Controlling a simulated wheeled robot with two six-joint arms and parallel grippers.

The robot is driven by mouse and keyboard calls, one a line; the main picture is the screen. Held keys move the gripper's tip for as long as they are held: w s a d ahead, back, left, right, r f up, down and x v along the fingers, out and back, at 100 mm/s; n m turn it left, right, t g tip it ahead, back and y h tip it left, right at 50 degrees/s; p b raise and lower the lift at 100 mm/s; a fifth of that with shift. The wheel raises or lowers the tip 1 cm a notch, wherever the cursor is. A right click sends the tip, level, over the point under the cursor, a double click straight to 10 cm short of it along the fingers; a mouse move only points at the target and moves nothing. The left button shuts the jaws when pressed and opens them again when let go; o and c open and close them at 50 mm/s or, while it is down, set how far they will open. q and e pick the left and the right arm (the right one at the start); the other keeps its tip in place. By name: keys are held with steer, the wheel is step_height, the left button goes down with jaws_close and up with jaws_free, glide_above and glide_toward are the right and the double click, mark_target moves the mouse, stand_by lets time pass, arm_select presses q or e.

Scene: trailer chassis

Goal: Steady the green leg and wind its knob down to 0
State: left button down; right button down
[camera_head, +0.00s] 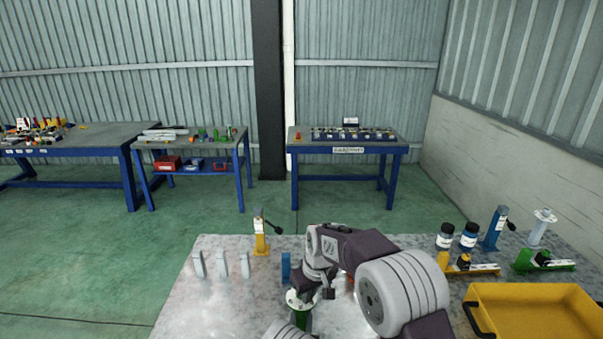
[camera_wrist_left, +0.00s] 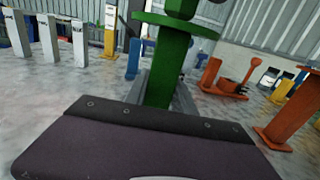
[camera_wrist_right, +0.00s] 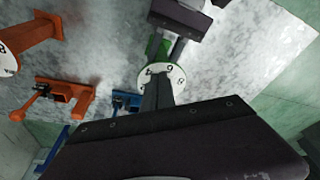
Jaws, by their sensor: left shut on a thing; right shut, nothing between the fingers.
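The green leg (camera_head: 301,318) stands upright at the near edge of the grey table, under my right arm. It also shows in the left wrist view (camera_wrist_left: 172,65), where my left gripper (camera_wrist_left: 165,95) is shut on its post below a green flange. The white numbered dial (camera_wrist_right: 162,76) on top of the leg shows digits, some hidden behind the fingers. My right gripper (camera_wrist_right: 157,98) is shut and empty, its fingertips over the dial. Whether they touch the knob I cannot tell. In the head view my right gripper (camera_head: 314,286) partly covers the leg's top.
A blue block (camera_head: 286,267) and a yellow leg (camera_head: 260,236) stand behind. Several pale blocks (camera_head: 222,265) stand left. Orange parts (camera_wrist_left: 294,108) stand right in the left wrist view. A yellow crate (camera_head: 535,290) lies right, below bottles and blue and green parts. The table's left front is clear.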

arm_select(q)
steer(key=shift+s+f, duration=0.1)
arm_select(e)
steer(key=shift+w+a, duration=0.1)
steer(key=shift+w, duration=0.15)
stand_by(0.4)
steer(key=shift+w, duration=0.25)
stand_by(0.4)
steer(key=shift+s, duration=0.1)
steer(key=shift+s+d, duration=0.3)
steer(key=shift+d, duration=0.05)
steer(key=shift+w+a+v, duration=0.1)
steer(key=shift+w+v, duration=0.1)
steer(key=shift+v, duration=0.75)
steer(key=shift+w+a+v, duration=0.15)
steer(key=shift+v, duration=0.85)
steer(key=shift+w+a+v, duration=0.1)
steer(key=shift+w+v, duration=0.1)
steer(key=shift+v, duration=0.75)
steer(key=shift+r, duration=0.25)
steer(key=shift+s+x, duration=0.2)
steer(key=shift+x, duration=0.8)
steer(key=shift+s+x, duration=0.2)
steer(key=shift+x, duration=0.8)
steer(key=shift+s+x, duration=0.2)
steer(key=shift+x, duration=0.85)
